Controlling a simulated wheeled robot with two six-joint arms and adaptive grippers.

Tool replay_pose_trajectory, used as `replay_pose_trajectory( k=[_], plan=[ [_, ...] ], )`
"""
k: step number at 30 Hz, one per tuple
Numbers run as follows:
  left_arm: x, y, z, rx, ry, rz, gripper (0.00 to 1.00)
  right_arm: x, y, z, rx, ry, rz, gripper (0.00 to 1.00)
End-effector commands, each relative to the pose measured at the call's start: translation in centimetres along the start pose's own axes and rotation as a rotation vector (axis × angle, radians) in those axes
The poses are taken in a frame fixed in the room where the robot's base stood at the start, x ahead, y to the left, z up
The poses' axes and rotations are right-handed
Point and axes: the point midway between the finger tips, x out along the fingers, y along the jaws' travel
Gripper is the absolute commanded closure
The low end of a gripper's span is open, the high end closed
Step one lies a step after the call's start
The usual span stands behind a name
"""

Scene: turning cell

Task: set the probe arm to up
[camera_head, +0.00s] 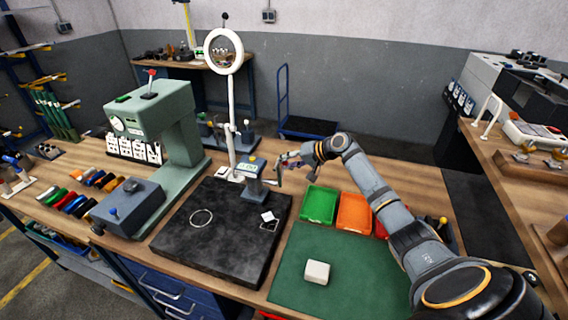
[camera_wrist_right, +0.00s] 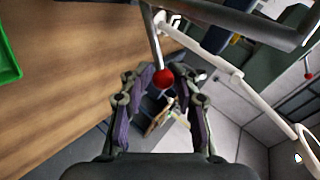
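My right gripper (camera_head: 284,161) is over the bench behind the black plate (camera_head: 190,245), close to a small grey gauge unit with a lit display (camera_head: 252,168). In the right wrist view its two fingers (camera_wrist_right: 166,108) are spread apart. A thin grey rod with a red ball (camera_wrist_right: 163,79) at its end reaches in from the top, and the ball appears between the fingers; I cannot tell whether they touch it. This rod may be the probe arm; its base is not clear, and I cannot tell its setting. My left gripper is not in view.
A white ring lamp on a post (camera_head: 232,110) stands just left of the gripper. A green press (camera_head: 155,120) with a red-knobbed lever is further left. Green (camera_head: 319,204) and orange (camera_head: 354,212) bins and a green mat (camera_head: 345,275) with a white block (camera_head: 317,272) lie in front.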

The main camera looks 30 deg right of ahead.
Motion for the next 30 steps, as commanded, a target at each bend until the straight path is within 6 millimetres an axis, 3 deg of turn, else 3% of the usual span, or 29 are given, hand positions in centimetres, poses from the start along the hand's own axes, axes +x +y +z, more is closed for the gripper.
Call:
replay_pose_trajectory(
  k=[13, 24, 30],
  plan=[
    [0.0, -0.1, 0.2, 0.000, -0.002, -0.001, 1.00, -0.6, 0.0, 0.1, 0.000, -0.002, -0.001, 0.58],
    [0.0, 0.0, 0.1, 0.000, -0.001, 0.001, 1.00, -8.8, 0.4, 0.1, -0.003, -0.003, 0.007, 0.58],
    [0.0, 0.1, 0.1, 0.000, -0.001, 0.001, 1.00, -11.2, 0.4, 0.1, 0.000, -0.003, 0.003, 0.58]
  ],
)
